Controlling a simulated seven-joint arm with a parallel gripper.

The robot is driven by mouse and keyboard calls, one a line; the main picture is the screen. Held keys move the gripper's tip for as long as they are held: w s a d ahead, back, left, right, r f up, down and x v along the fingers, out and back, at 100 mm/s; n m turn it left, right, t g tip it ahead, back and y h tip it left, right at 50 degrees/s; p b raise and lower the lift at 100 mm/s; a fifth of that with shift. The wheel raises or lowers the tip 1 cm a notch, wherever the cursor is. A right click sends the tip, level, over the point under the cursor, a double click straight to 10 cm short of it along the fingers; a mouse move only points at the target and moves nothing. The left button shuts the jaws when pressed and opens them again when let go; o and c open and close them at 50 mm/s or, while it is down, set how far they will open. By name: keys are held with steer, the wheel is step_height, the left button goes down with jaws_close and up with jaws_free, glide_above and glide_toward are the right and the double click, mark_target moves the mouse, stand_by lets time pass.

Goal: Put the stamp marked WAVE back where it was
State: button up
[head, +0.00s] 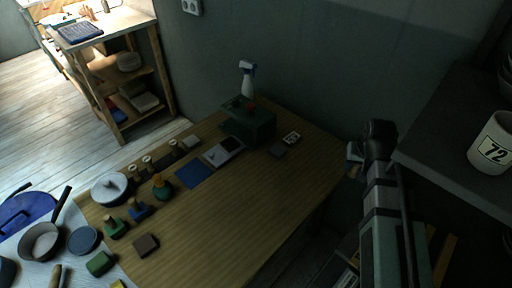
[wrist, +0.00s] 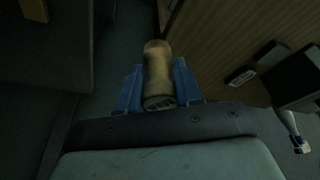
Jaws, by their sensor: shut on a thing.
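My gripper (head: 354,158) is at the right of the head view, past the right edge of the wooden table (head: 250,195). In the wrist view my gripper (wrist: 157,85) has its blue fingers shut on a tan, rounded stamp handle (wrist: 157,60). The held stamp's near end carries a dark patch with a mark too dim to read. The same stamp (head: 353,171) shows small below the fingers in the head view. On the table stand a green stamp (head: 114,228), a blue stamp (head: 139,211) and another green stamp (head: 161,190). Their markings are not legible.
A shelf with a pot marked 72 (head: 493,145) is at right. The table's right-front part is clear.

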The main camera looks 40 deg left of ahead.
steer(key=s+a+n+g+y, duration=0.1)
steer(key=s+a+n, duration=0.2)
steer(key=s+a, duration=1.1)
steer(key=s+a+n, duration=0.3)
steer(key=s+a, duration=0.7)
steer(key=a, duration=0.8)
steer(key=s+a+n+g+y, duration=0.1)
steer(key=s+a+n, duration=0.2)
steer(key=s+a, duration=1.1)
steer(key=w+a+f+n, duration=0.1)
steer(key=a+n, duration=0.1)
steer(key=a, duration=1)
steer(key=shift+g, duration=0.4)
steer(key=shift+w+a+f, duration=0.1)
steer(key=shift+f, duration=2.25)
steer(key=shift+w+a+f, duration=0.1)
steer(key=shift+f, duration=2.2)
steer(key=shift+f, duration=0.1)
steer(key=o, duration=0.6)
